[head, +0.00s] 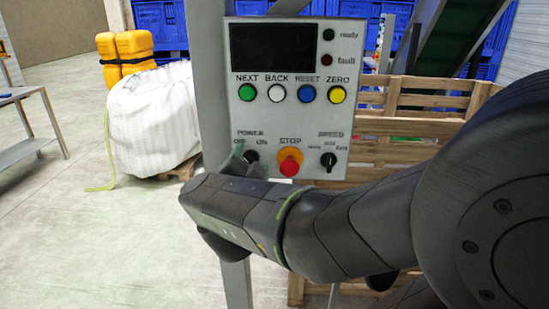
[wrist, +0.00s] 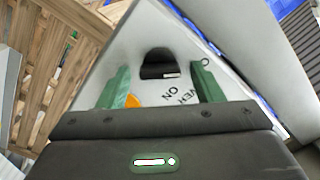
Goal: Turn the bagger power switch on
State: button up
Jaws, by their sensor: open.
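The control panel (head: 272,110) is a light grey box on a post. The power switch (head: 252,157) is a black knob at its lower left, under the POWER label with OFF and ON marks. My gripper (head: 247,163) is at the panel's lower left, partly covering the switch area. In the wrist view, the switch (wrist: 158,62) shows as a black knob with a small white mark, between the two green fingers of my open gripper (wrist: 161,84). The fingers stand apart from the knob on both sides. Which mark the knob points to is unclear.
A red stop button (head: 289,165) on an orange base sits right of the switch, with a black speed knob (head: 328,160) beyond. Several coloured buttons run above. Wooden crates (head: 425,125) stand behind the panel, and a white bag (head: 152,118) stands left.

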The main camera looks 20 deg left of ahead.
jog(key=shift+c, duration=0.2)
jog(key=c, duration=1)
jog(key=shift+o, duration=0.2)
jog(key=shift+m+b, duration=0.3)
jog(key=shift+f+m+b, duration=0.15)
jog(key=shift+m+b, duration=1.85)
jog(key=shift+m, duration=0.85)
jog(key=shift+f+m+b, duration=0.15)
jog(key=shift+m+b, duration=1.9)
jog(key=shift+m, duration=0.85)
jog(key=shift+f+m+b, duration=0.15)
jog(key=shift+m+b, duration=1.85)
jog(key=shift+m, duration=0.85)
